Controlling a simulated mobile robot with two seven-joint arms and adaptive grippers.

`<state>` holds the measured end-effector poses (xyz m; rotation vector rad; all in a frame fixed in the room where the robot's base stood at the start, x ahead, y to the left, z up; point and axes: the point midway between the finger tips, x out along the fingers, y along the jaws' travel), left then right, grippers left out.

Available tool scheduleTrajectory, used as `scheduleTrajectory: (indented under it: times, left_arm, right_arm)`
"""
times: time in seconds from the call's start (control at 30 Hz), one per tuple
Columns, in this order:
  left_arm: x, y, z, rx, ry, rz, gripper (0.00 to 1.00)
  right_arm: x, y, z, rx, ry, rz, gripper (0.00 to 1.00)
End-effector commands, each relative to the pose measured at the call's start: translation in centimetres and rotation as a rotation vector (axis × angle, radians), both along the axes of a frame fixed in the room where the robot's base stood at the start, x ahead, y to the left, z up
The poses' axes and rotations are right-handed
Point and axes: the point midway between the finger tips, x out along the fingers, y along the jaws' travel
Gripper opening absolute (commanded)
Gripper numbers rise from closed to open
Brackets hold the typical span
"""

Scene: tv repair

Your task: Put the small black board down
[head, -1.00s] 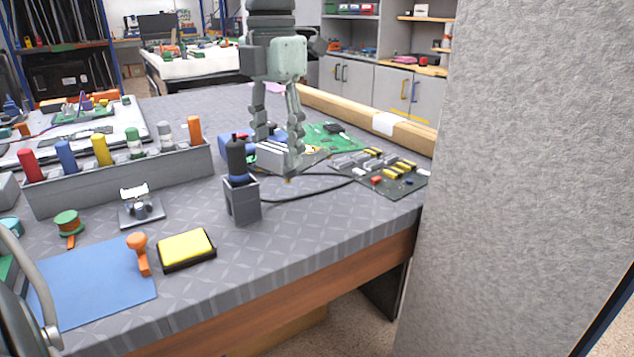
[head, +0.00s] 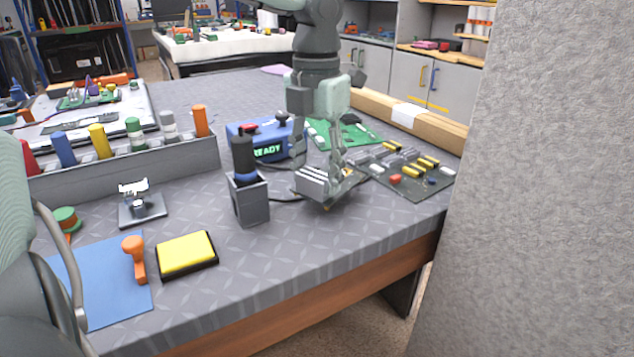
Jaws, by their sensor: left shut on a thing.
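My left gripper (head: 324,168) is shut on a small dark board (head: 327,193) with silver finned blocks on top. The board is at or just above the grey bench mat, right of the soldering iron stand and close to the front edge. I cannot tell whether it touches the mat. The fingers hide part of it. A larger black board (head: 424,187) with yellow and red parts lies flat just to its right. My right gripper is not in view.
A soldering iron holder (head: 251,204) stands left of the held board. A blue station (head: 249,131) reading READY and a green board (head: 352,133) lie behind. A long cardboard box (head: 440,130) lines the far right. The mat in front is clear. A grey wall (head: 550,200) stands right.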

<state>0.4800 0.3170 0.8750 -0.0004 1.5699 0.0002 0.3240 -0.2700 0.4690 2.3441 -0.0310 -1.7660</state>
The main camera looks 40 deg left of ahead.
Motion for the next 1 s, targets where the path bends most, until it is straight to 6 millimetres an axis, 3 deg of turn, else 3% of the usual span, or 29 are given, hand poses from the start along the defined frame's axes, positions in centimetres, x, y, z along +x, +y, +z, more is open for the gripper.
scheduleTrajectory:
  times: [0.17,0.57,0.6,0.7,0.77,1.0]
  left_arm:
    - [0.0,0.0,-2.3,0.0,0.001,-0.002,0.18]
    - [0.0,0.0,-2.5,0.0,-0.001,-0.001,0.18]
    - [0.0,0.0,-2.5,0.0,-0.001,-0.001,0.5]
    - [0.0,0.0,-2.4,0.0,-0.001,-0.001,0.62]
    - [0.0,0.0,-2.4,0.0,-0.001,-0.001,0.68]
    - [0.0,0.0,-2.4,0.0,-0.001,-0.001,0.68]
  right_arm:
    - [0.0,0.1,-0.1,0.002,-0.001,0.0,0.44]
    - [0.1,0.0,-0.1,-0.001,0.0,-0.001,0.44]
    - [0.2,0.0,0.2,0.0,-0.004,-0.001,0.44]
    - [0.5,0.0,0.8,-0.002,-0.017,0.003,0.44]
    - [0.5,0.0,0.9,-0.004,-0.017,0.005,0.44]
    - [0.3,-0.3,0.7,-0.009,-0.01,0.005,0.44]
